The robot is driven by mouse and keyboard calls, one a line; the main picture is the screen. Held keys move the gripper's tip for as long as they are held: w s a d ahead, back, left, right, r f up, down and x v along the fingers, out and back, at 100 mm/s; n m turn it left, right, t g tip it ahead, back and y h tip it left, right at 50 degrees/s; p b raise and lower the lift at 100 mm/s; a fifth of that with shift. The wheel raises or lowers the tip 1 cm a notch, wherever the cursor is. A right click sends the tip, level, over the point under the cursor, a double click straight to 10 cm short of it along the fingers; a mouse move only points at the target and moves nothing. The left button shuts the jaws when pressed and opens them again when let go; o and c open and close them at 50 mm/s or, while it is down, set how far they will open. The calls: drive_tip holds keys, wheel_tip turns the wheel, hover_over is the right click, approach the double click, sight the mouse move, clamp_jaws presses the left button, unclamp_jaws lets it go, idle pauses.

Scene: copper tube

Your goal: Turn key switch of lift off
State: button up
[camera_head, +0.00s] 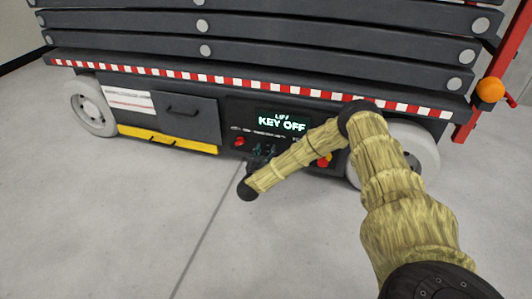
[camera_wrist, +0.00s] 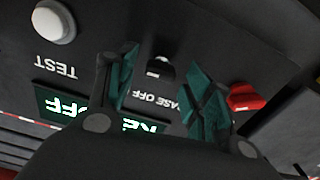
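The key switch (camera_wrist: 160,68) is a small dark round part with a pale mark, on the dark panel above a partly hidden label ending "ASE OFF". My gripper (camera_wrist: 160,75) is open, with one green-padded finger on each side of the switch and gaps showing between. In the head view my gripper (camera_head: 263,152) is at the panel below the display, and the switch cannot be made out there.
A red knob (camera_wrist: 245,97) lies just right of the right finger in the wrist view. A white button (camera_wrist: 54,22) marked "TEST" is at upper left. The lift's wheels (camera_head: 93,108) stand on a clear grey floor (camera_head: 120,220). A striped ledge (camera_head: 235,80) overhangs the panel.

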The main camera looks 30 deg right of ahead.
drive_tip(key=c, duration=0.9)
drive_tip(key=shift+a+r+p, duration=0.15)
drive_tip(key=shift+a+p, duration=0.05)
drive_tip(key=shift+p, duration=0.85)
drive_tip(key=shift+f+m+p, duration=0.25)
drive_tip(key=shift+m+p, duration=0.25)
drive_tip(key=shift+p, duration=0.9)
drive_tip(key=o, duration=1)
drive_tip(key=shift+d, duration=0.15)
